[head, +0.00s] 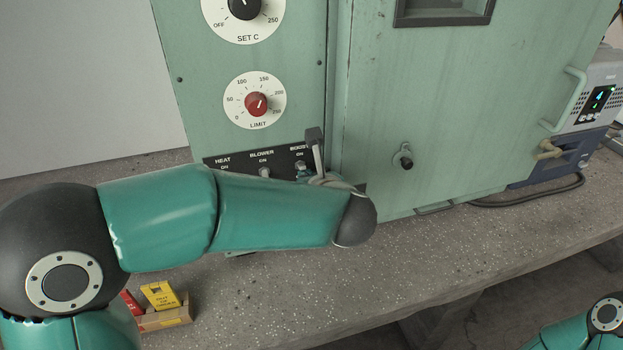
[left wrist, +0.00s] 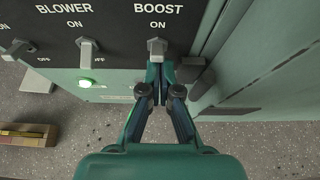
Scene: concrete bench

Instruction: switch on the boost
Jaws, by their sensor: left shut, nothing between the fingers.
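The dark switch panel (head: 214,163) sits low on the green cabinet, with HEAT, BLOWER and BOOST labels. The metal BOOST toggle (left wrist: 157,47) is below its ON mark in the left wrist view; it also shows small in the head view (head: 300,165). Its lever position is hard to tell. My left gripper (left wrist: 157,92) is shut and empty, its fingertips just below the BOOST toggle; contact is unclear. It hides the area under that toggle. My right gripper is out of view.
The BLOWER toggle (left wrist: 87,48) is just left, with a lit green lamp (left wrist: 85,83) below. The LIMIT dial (head: 255,101) is above the panel. A cabinet knob (head: 404,161) stands to the right. A wooden holder (head: 165,320) with tags lies on the bench.

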